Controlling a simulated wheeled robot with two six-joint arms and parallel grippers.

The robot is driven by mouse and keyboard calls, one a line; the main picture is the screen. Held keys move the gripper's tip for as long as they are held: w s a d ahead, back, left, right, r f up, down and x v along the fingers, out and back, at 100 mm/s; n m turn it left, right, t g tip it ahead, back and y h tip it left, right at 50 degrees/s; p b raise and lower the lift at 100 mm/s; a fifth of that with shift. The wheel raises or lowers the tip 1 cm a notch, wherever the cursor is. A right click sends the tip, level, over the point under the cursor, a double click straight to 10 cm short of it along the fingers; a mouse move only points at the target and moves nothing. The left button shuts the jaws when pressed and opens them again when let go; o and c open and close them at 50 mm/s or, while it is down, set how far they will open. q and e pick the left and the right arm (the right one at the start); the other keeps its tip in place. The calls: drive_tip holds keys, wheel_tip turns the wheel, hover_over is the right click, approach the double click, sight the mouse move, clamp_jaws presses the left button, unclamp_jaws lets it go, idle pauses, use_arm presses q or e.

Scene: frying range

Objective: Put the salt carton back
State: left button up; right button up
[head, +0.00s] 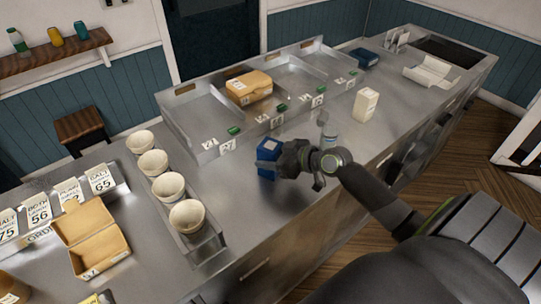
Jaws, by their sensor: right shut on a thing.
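The salt carton (268,154) looks to be the small dark blue box at the middle of the steel counter (235,190); no lettering on it can be read. My right gripper (281,161) reaches in from the right and is shut on the carton's right side. The fingers hide part of the carton. It is upright, low over the counter or on it; I cannot tell if it touches. My left gripper is out of view.
A cream carton (365,104) and a small clear bottle (329,131) stand right of my gripper. Behind is a steel rack of bays (196,108) with a brown box (249,87) in it. Several cups (188,217) stand in a tray on the left. The front counter strip is clear.

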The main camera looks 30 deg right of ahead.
drive_tip(key=o, duration=1)
drive_tip(key=shift+f, duration=0.1)
drive_tip(key=shift+o, duration=0.2)
drive_tip(key=shift+s+d, duration=0.15)
drive_tip(key=b+v, duration=0.1)
drive_tip(key=v, duration=1)
drive_tip(key=shift+s+r+b, duration=0.25)
drive_tip(key=shift+r+b, duration=0.05)
drive_tip(key=shift+b, duration=0.1)
drive_tip(key=shift+d, duration=0.15)
